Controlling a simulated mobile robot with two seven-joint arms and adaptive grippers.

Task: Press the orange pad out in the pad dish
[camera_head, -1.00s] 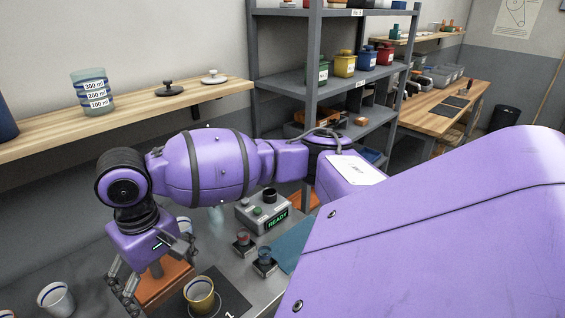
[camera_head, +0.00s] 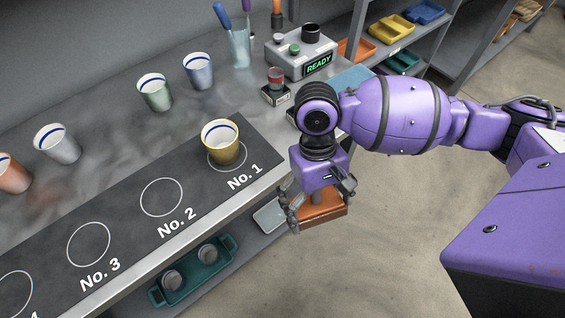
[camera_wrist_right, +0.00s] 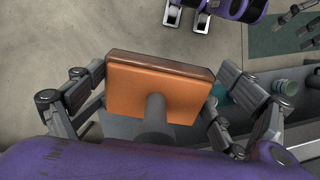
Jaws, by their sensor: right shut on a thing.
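My right gripper (camera_head: 320,208) is shut on the grey post that stands up from the orange pad (camera_head: 322,203). In the right wrist view the pad (camera_wrist_right: 185,92) is a flat orange-brown block between my fingers (camera_wrist_right: 158,105), with the post rising toward the camera. The pad hangs in the air past the bench's front edge, right of the No. 1 spot, with floor below it in the picture. I cannot pick out the pad dish for certain; a pale shallow tray (camera_head: 270,215) sits low under the bench edge. My left gripper is not in view.
A yellow cup (camera_head: 221,143) stands on the No. 1 ring of the black mat (camera_head: 130,228). Several other cups stand behind it. A grey READY box (camera_head: 300,53) and a small red-topped item (camera_head: 276,82) are near the arm. A teal tray (camera_head: 158,292) with two grey cups is below.

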